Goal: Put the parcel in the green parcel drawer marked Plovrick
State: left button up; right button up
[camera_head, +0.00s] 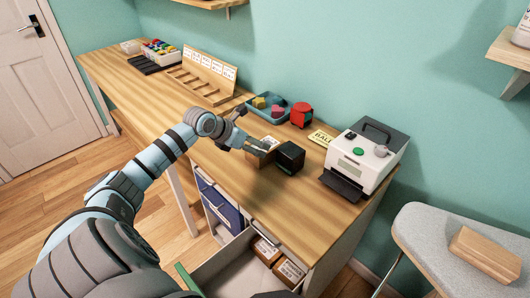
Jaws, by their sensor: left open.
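A small brown cardboard parcel (262,158) sits on the wooden table, beside a black cube. My left gripper (259,147) is open at the parcel's top; I cannot tell whether its fingers touch it. A drawer (228,274) stands open below the table's front edge, with a pale inside and a green edge at its left. Two labelled cardboard boxes (265,250) lie at its right end. No Plovrick mark is readable. My right gripper is out of view.
The black cube (290,157) is right of the parcel. A label printer (367,157), yellow card (321,138), red container (301,115) and blue tray (268,107) stand behind. Blue bins (220,203) are under the table. An ironing board (440,240) is at right.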

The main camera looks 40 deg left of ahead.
aim_at(274, 140)
pick_arm(q)
jog(key=b+x, duration=0.1)
jog(key=x, duration=0.5)
jog(key=shift+w+r, duration=0.15)
jog(key=shift+w, duration=0.05)
jog(key=shift+r, duration=0.15)
jog(key=c, duration=1)
